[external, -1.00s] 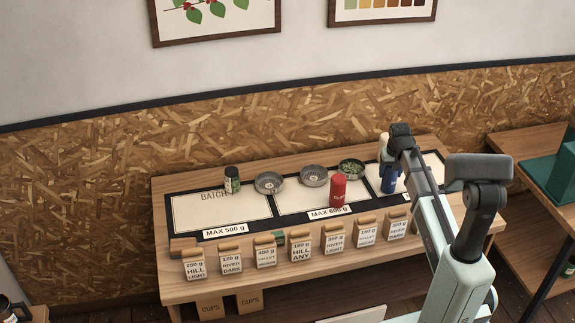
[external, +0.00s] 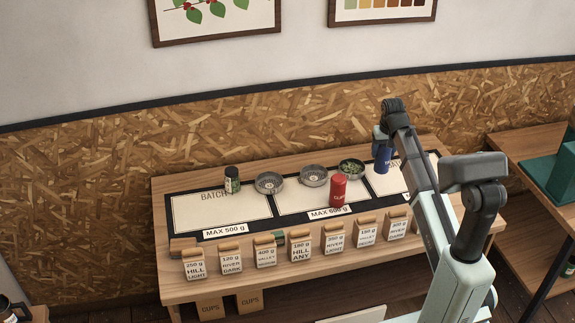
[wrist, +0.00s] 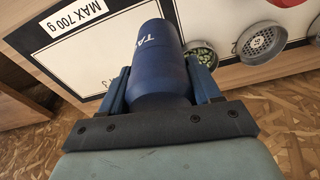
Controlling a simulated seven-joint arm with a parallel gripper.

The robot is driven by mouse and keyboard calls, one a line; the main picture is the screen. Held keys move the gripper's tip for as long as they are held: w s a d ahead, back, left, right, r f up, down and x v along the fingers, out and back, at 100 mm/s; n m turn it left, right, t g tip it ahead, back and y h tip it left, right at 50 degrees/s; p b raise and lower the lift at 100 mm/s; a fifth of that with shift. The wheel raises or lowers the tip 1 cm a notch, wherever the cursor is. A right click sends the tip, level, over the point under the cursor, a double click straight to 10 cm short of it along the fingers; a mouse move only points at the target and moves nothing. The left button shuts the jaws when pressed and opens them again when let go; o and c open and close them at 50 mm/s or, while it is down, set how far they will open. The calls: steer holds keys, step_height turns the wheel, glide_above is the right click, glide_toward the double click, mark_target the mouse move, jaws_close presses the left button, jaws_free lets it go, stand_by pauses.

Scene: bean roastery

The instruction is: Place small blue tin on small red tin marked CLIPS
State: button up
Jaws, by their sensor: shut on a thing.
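The small blue tin (external: 382,158) is held by my gripper (external: 382,140) above the right part of the table. In the wrist view the blue tin (wrist: 158,62) sits between the two fingers of my gripper (wrist: 160,92), with white letters beginning "TA" partly visible. The small red tin (external: 338,190) stands upright on the table, to the left of and below the blue tin in the external view. Its white lettering is partly readable. A red edge (wrist: 288,2) shows at the top of the wrist view.
Several labelled bags (external: 301,240) line the table's front edge. The left panel (external: 222,212) has bare room.

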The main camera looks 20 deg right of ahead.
steer(key=s+a+r+n, duration=0.1)
steer(key=a+r, duration=0.5)
steer(key=a, duration=0.3)
steer(key=s+a+r+n, duration=0.1)
steer(key=a+r, duration=0.5)
steer(key=a, duration=0.3)
steer(key=shift+d+f, duration=0.15)
steer(key=shift+f, duration=4.85)
steer(key=shift+f, duration=0.1)
steer(key=o, duration=1.2)
steer(key=shift+o, duration=0.2)
step_height(320, 180, up, 12)
steer(key=s, duration=0.2)
